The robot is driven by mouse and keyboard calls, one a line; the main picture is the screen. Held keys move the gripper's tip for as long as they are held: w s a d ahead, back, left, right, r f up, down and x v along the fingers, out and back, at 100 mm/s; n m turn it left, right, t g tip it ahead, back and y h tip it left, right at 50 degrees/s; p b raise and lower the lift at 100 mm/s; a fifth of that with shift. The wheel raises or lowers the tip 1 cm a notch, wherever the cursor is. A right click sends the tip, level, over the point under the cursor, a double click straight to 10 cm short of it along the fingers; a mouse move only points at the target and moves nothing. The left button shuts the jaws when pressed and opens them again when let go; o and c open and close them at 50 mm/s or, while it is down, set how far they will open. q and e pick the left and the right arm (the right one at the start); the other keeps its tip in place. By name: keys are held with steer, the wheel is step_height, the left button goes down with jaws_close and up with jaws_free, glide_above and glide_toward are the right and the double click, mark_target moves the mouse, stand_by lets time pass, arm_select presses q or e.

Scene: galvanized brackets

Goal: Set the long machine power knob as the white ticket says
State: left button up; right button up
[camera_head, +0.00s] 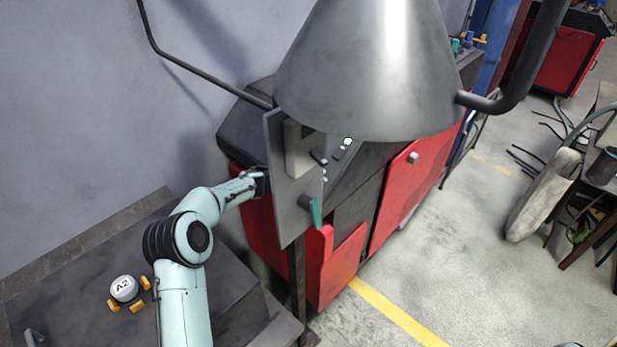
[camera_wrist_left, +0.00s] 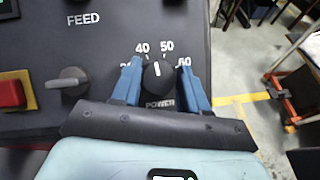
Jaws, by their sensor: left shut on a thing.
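The power knob (camera_wrist_left: 158,75) is a black round dial with a white pointer line, above the word POWER in the left wrist view. The numbers 40, 50 and 60 show around it; another at the left is mostly hidden by a finger. The pointer is nearly upright, roughly between 40 and 50. My left gripper (camera_wrist_left: 158,84) has its two blue fingers on either side of the knob, shut on it. In the head view my left gripper (camera_head: 262,183) is at the machine (camera_head: 342,250), partly hidden behind a grey plate. I cannot make out a white ticket.
A grey plate (camera_head: 277,205) and a big metal cone (camera_head: 370,75) block much of the machine's panel. A grey knob (camera_wrist_left: 70,82) and a red button (camera_wrist_left: 12,95) sit left of the power knob. A white A2 piece (camera_head: 123,288) lies on the dark bench.

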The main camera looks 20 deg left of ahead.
arm_select(q)
steer(key=m+g+h, duration=0.1)
steer(key=m, duration=0.2)
steer(key=shift+w+r, duration=0.1)
steer(key=shift+m+g+h, duration=0.6)
steer(key=shift+m+g, duration=0.2)
steer(key=shift+m, duration=1)
arm_select(e)
steer(key=shift+w+r, duration=0.4)
steer(key=shift+w, duration=0.15)
arm_select(q)
steer(key=o, duration=1.1)
steer(key=shift+c, duration=0.2)
